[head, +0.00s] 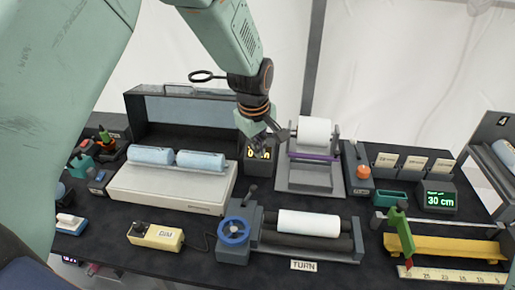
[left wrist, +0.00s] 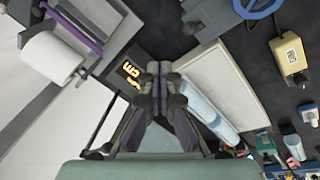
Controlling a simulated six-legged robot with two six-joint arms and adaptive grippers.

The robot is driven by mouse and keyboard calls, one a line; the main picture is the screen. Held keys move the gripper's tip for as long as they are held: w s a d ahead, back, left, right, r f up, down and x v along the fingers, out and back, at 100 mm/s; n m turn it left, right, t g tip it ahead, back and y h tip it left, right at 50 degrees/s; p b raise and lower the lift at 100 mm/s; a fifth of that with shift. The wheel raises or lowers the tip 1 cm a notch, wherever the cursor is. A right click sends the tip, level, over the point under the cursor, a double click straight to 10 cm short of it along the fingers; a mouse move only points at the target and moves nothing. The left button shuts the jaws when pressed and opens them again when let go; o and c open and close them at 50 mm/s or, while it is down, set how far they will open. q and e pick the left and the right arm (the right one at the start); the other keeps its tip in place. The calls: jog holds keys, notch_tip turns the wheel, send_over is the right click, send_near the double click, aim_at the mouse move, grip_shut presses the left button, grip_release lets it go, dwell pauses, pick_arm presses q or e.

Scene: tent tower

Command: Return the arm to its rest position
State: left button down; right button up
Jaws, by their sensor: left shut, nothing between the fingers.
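My left gripper (head: 262,138) hangs over the back of the bench in the head view, in front of a small dark display with yellow digits (head: 258,153). Its fingers are together with nothing between them. In the left wrist view the closed fingers (left wrist: 160,75) point at the bench, beside the same display (left wrist: 131,72). The gripper partly hides the display. The green arm above it is mine. My right gripper does not show in either view.
A white box with two blue rolls (head: 150,155) stands left of the gripper. A paper roll on a stand (head: 314,131) is close on its right. A roller unit with a blue handwheel (head: 234,231) is in front. A green display reading 30 cm (head: 440,199) stands at right.

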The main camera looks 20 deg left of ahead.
pick_arm(q)
jog(key=a+f+p, duration=0.2)
jog(key=a+f, duration=0.2)
jog(key=f, duration=0.3)
jog(key=shift+s+a+f, duration=0.25)
jog(key=shift+s+f, duration=0.1)
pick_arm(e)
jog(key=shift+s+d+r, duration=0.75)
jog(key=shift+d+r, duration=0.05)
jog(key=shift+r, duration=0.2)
pick_arm(q)
jog(key=shift+a, duration=0.1)
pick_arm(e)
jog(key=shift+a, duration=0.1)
